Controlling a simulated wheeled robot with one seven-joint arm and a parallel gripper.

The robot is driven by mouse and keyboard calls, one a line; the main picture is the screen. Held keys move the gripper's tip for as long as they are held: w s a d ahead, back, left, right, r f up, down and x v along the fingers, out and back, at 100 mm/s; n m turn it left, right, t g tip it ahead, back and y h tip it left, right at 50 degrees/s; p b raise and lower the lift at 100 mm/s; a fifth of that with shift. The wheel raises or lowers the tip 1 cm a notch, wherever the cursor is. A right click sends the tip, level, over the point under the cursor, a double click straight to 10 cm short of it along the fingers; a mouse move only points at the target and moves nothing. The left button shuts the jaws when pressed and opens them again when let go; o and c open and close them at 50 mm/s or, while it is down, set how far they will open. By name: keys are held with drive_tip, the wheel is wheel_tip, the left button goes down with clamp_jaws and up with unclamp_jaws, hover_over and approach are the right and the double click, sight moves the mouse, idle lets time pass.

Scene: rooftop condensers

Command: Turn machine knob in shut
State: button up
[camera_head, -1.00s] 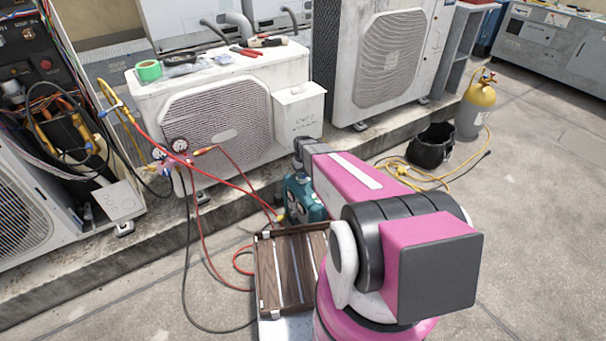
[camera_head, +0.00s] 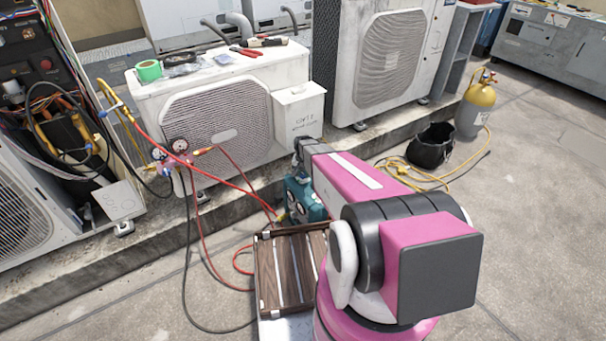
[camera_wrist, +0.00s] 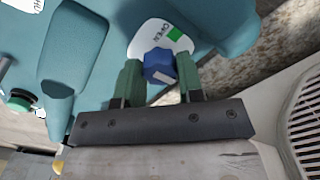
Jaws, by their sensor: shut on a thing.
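The machine is a teal unit (camera_head: 305,199) on the ground below the condenser ledge, partly hidden behind my arm in the head view. In the wrist view its teal body (camera_wrist: 95,60) fills the upper part. A blue knob (camera_wrist: 160,66) with a pale mark sits on a white plate (camera_wrist: 150,35) that reads OPEN beside a green patch. My gripper (camera_wrist: 160,84) has its two green fingers on either side of the knob and is shut on it. The pale mark points down and slightly right, away from the OPEN label.
A wooden-slatted case (camera_head: 285,270) lies beside the machine. Red and dark hoses run from the gauge manifold (camera_head: 178,150) across the ground. A black bucket (camera_head: 432,146) and a yellow-topped cylinder (camera_head: 478,105) stand to the right. The concrete ledge (camera_head: 120,250) runs behind.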

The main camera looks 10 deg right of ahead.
sight(303, 174)
idle(0.4)
drive_tip(key=o, duration=0.9)
wheel_tip(303, 174, up, 11)
drive_tip(key=shift+f, duration=0.1)
drive_tip(key=shift+s, duration=0.1)
drive_tip(key=s+r+n, duration=0.1)
drive_tip(key=s+r, duration=0.3)
drive_tip(key=s, duration=0.3)
drive_tip(key=s+r+n, duration=0.2)
drive_tip(key=s+r, duration=0.2)
drive_tip(key=s, duration=0.3)
drive_tip(key=s+r+n, duration=0.1)
drive_tip(key=s+r, duration=0.3)
drive_tip(key=s, duration=0.4)
drive_tip(key=shift+r, duration=0.2)
